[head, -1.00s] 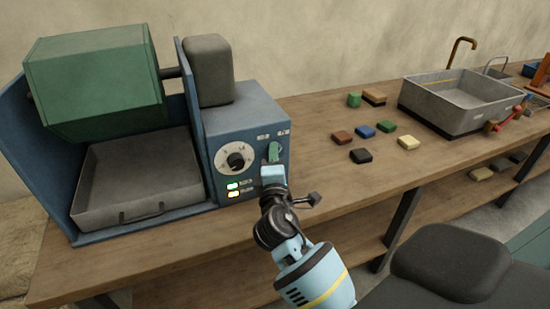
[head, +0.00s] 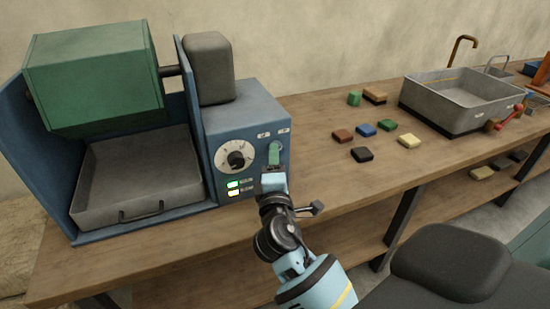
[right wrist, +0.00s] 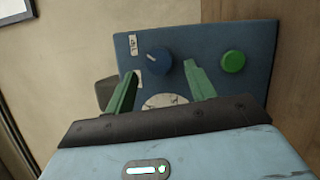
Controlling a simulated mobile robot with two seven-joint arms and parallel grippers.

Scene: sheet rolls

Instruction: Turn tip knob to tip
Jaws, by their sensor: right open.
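The tip knob, a round blue knob (right wrist: 156,60) with a white pointer line, is on the blue control panel (right wrist: 200,45) in the right wrist view. Its line points to the upper left of that view. My right gripper (right wrist: 160,76) is open, with one green finger on each side below the knob, apart from it as far as I can tell. In the head view my right gripper (head: 274,155) is in front of the panel's right side and hides the knob. The labels (head: 264,135) above show. My left gripper is not in view.
A green drum (head: 95,70) hangs over a grey tray (head: 140,185) beside the panel. A white dial (head: 222,153) and lit indicators (head: 233,184) are left of my gripper. A green button (right wrist: 232,62) is near one finger. Several small blocks (head: 365,130) and a sink (head: 465,95) are right.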

